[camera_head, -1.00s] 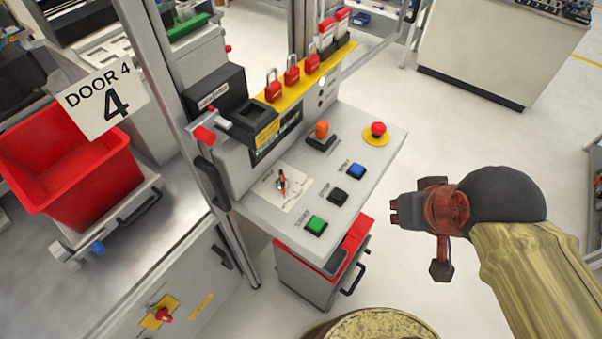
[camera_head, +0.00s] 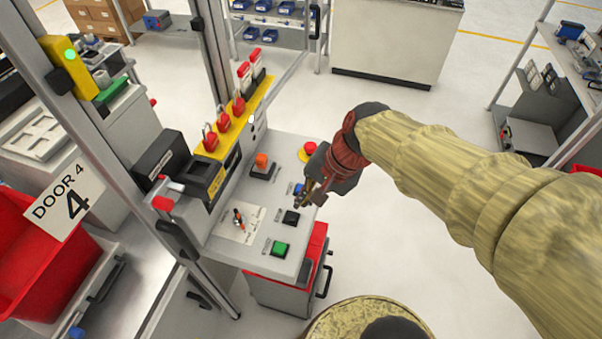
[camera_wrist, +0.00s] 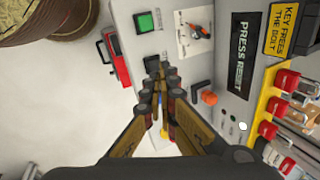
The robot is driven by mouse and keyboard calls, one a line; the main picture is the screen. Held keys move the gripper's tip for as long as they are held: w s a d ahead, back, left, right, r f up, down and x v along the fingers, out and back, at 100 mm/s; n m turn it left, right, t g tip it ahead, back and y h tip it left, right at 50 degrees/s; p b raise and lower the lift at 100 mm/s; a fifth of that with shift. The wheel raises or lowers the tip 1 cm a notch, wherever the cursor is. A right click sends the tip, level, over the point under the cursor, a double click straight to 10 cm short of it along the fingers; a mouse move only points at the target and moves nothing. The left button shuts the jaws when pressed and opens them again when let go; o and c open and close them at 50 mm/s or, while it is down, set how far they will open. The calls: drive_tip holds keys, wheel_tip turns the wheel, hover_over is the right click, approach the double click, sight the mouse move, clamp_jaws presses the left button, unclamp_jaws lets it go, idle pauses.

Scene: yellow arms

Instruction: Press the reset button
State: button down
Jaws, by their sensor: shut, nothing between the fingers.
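My gripper (camera_head: 302,202) is shut and empty, with its fingertips over the control panel (camera_head: 240,255), near the blue and black buttons. In the head view the blue button (camera_head: 298,188) is partly hidden behind my gripper. The black button (camera_head: 291,217) lies just in front of it, and the green button (camera_head: 280,248) is nearest the panel's front end. In the wrist view my fingertips (camera_wrist: 155,68) overlap the black button, and a display (camera_wrist: 242,55) reads "PRESS RESET". I cannot tell whether the fingertips touch anything.
An orange switch (camera_head: 262,161) and a red mushroom button (camera_head: 309,148) stand at the panel's far side. Red padlocks (camera_head: 223,121) line a yellow strip.

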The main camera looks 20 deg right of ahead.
drive_tip(key=w+r+m+y+p, duration=0.2)
drive_tip(key=w+m+y+p, duration=0.1)
drive_tip(key=w+m+p, duration=0.7)
drive_tip(key=m+t+y+p, duration=0.1)
drive_tip(key=m+y+p, duration=0.1)
drive_tip(key=m+p, duration=0.95)
hover_over(303, 185)
drive_tip(key=b, duration=0.3)
wheel_tip(303, 185, down, 6)
drive_tip(key=m, duration=0.3)
drive_tip(key=shift+r, duration=0.1)
wheel_tip(303, 185, down, 9)
drive_tip(key=b, duration=0.7)
drive_tip(key=shift+r, duration=0.15)
drive_tip(key=shift+f, duration=0.45)
